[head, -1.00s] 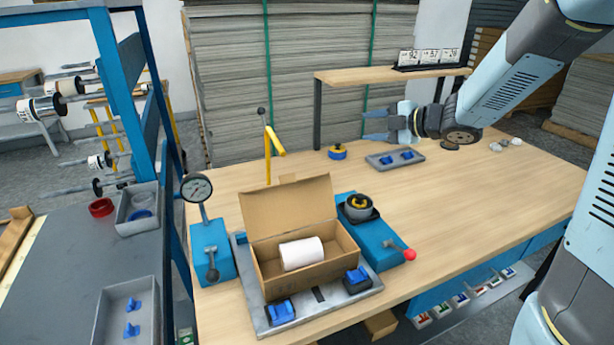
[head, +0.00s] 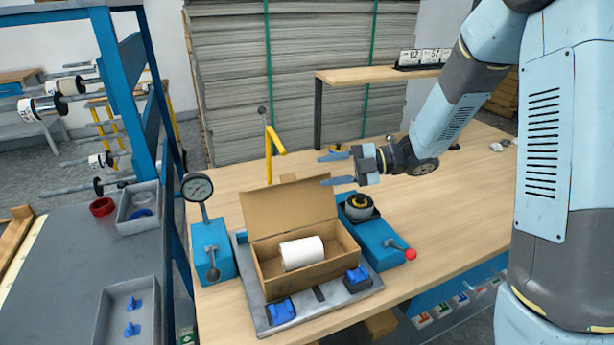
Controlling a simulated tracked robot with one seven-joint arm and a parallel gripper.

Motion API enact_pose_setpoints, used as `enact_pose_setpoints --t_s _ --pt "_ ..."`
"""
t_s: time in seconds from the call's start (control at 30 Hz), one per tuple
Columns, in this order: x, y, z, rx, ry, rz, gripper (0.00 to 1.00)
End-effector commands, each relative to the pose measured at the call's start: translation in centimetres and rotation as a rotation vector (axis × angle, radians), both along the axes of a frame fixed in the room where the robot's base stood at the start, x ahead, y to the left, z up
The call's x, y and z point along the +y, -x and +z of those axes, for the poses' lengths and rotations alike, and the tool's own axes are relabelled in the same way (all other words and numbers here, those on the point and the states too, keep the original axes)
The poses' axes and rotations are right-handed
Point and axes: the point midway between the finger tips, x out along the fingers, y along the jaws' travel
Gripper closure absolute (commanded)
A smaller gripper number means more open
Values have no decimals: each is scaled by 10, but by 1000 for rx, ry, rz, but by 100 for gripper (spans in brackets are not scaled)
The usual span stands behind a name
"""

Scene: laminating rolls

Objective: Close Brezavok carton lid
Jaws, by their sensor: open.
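An open brown carton (head: 335,262) sits on a grey metal plate (head: 272,322) on the wooden table. Its lid (head: 288,207) stands raised at the back, leaning slightly backward. A white roll (head: 301,253) lies inside the carton. My gripper (head: 328,169) is open and empty, with its blue fingers pointing left. In the picture it is to the right of the lid's upper edge, and it appears to be above the table and apart from the lid. No label is readable on the carton.
Blue clamps (head: 281,310) sit at the plate's front. A dial gauge (head: 197,187) on a blue base is left of the carton. A blue device with a red knob (head: 410,254) is to the right. A yellow post (head: 269,155) rises behind the lid.

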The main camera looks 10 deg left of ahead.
Motion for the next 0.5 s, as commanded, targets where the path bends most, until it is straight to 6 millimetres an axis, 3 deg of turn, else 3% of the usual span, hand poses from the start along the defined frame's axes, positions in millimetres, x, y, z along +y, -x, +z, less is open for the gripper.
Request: enact_pose_setpoints --t_s 0.2,0.5 --pt "38 8 -7 0 0 2 53" --pt "69 13 -13 0 0 -1 53"
